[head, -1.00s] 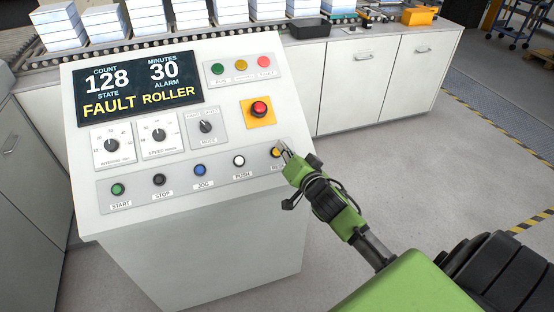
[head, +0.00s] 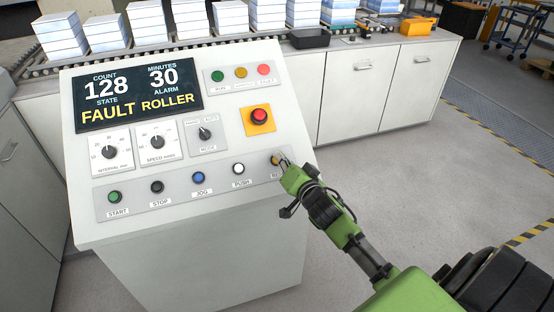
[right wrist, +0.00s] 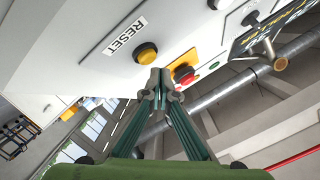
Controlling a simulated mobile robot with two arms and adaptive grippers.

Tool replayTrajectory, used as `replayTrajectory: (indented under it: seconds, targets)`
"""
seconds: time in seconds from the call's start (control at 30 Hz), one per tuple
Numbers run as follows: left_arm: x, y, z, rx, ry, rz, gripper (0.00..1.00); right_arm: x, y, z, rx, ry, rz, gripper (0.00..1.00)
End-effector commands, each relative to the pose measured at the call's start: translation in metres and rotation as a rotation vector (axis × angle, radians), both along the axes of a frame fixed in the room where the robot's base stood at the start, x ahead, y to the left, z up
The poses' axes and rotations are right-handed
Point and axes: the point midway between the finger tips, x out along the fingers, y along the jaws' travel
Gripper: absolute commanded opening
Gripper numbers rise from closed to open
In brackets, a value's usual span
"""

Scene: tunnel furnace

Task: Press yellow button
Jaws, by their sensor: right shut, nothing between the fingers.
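The yellow button (head: 275,160) is at the right end of the lower button row on the sloped white console (head: 205,240). My right gripper (head: 284,157) is shut and empty, with its tips at the button's right edge, partly covering it. In the right wrist view the yellow button (right wrist: 145,53) stands out from its dark collar beside the RESET label. The shut fingertips (right wrist: 160,75) appear just below and right of it there. I cannot tell whether they touch it. The display (head: 138,97) reads FAULT and ROLLER. My left gripper is not in view.
The row also has green START (head: 115,196), black STOP (head: 157,187), blue JOG (head: 199,178) and white PUSH (head: 238,169) buttons. A red emergency button (head: 259,116) sits above the yellow one. A conveyor with stacks stands behind. Floor at right is clear.

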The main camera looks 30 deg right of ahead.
Motion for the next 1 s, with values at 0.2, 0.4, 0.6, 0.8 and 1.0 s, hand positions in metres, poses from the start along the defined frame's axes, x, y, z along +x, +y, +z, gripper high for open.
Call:
replayTrajectory:
  seconds: [0.2, 0.4, 0.6, 0.8, 1.0]
  targets:
    - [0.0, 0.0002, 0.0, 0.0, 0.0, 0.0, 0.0, -0.0001, 0.0, -0.0001, 0.0, 0.0, 0.0, 0.0]
    - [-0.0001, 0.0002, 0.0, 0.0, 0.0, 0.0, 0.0, -0.0001, 0.0, -0.0001, 0.0, 0.0, 0.0, 0.0]
    - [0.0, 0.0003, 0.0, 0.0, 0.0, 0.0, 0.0, -0.0001, 0.0, -0.0001, 0.0, 0.0, 0.0, 0.0]
    - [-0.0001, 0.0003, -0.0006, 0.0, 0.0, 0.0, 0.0, 0.0005, -0.0001, -0.0012, 0.001, 0.0, 0.0, 0.0]
    - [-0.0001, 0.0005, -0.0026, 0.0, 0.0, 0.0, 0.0, 0.0042, -0.0009, -0.0067, 0.001, 0.0, 0.0, 0.0]
